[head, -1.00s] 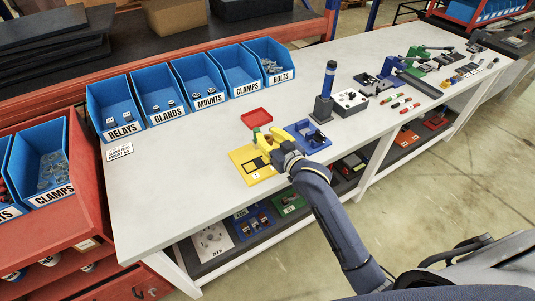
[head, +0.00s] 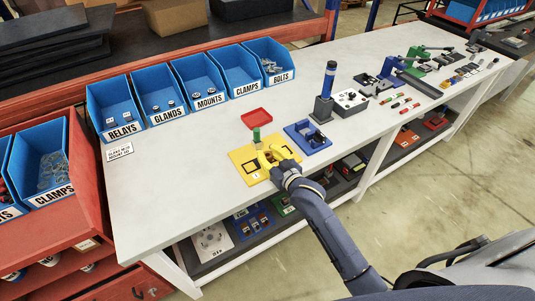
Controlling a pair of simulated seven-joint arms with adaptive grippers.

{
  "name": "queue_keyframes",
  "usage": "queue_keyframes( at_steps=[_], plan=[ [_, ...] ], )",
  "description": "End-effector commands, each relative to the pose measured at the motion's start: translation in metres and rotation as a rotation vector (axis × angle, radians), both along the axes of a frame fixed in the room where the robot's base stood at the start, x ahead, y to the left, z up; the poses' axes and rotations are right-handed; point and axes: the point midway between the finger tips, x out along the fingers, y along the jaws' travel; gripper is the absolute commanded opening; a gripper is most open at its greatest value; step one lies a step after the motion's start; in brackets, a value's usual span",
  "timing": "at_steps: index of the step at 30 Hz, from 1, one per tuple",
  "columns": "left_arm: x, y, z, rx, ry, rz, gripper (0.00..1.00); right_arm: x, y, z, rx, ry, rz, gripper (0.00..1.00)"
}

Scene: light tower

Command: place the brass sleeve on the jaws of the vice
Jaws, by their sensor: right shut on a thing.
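No other brass sleeve can be made out. A blue fixture (head: 319,144) just right of the gripper looks like the vice, but its jaws are too small to make out clearly. My left gripper is out of view.
A red tray (head: 256,119) lies behind the yellow plate. A dark post with a blue top (head: 328,82) stands to the right, beside a grey box with round holes (head: 351,101). Blue bins (head: 160,90) line the back.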

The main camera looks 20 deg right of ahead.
Motion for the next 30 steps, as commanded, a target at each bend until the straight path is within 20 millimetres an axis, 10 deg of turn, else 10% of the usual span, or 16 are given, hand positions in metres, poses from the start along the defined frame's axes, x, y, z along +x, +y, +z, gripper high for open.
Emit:
queue_keyframes(
  at_steps=[10,11,16,30],
  plan=[
    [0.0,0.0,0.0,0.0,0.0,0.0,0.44,0.0,0.0,-0.006,-0.002,0.004,0.0,0.0],
    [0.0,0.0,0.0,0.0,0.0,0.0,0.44,0.0,0.0,-0.006,-0.002,0.005,0.0,0.3],
    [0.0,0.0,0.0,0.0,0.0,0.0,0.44,0.0,0.0,-0.007,-0.003,0.008,0.0,0.48],
    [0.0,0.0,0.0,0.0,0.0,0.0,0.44,-0.015,-0.004,-0.01,-0.006,0.016,-0.001,0.48]
  ],
)
